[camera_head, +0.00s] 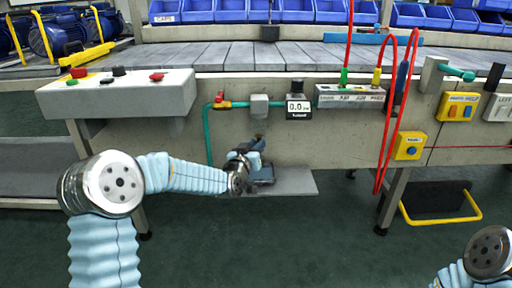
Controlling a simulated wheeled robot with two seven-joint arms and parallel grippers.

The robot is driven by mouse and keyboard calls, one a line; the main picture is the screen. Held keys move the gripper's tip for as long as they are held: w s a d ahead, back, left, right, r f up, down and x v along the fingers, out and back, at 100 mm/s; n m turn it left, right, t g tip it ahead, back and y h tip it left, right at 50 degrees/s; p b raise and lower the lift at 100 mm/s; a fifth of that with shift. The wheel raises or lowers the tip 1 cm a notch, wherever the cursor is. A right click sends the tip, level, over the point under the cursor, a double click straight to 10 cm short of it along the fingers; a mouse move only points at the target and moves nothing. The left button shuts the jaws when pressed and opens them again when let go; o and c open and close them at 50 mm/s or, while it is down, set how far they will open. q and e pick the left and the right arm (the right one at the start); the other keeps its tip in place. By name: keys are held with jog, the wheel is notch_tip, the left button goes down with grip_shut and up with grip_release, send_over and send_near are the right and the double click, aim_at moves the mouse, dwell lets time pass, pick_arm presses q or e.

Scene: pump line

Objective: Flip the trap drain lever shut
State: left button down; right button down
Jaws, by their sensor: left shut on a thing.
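My left gripper (255,165) reaches in from the left, below the green pipe line at the front of the bench. It is shut at the small blue-grey trap (264,176), which sits just above a grey plate. The trap drain lever is mostly hidden behind the gripper and too small to make out, so its angle cannot be told. The gripper's fingers are closed on it as far as shows. Of my right arm only a dark joint and blue sleeve show at the lower right corner; its gripper is out of view.
Red hoses (384,160) hang at right near a yellow button box (410,146). A grey control box (150,96) juts out at left. The green floor in front is clear.

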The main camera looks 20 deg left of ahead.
pick_arm(q)
jog(key=shift+a+f+m+h+b, duration=0.2)
jog(key=shift+m+h+b, duration=0.3)
jog(key=shift+h+b, duration=0.5)
jog(key=m+h+p, duration=0.1)
jog(key=m+g+h+p, duration=0.1)
jog(key=h+p, duration=0.1)
jog(key=m+g+h+p, duration=0.1)
jog(key=p, duration=0.1)
jog(key=shift+w+a+r+m+h, duration=0.2)
jog(key=shift+r+m+h, duration=0.1)
jog(key=shift+h, duration=0.1)
jog(key=c, duration=1)
grip_release()
jog(key=shift+s, duration=0.1)
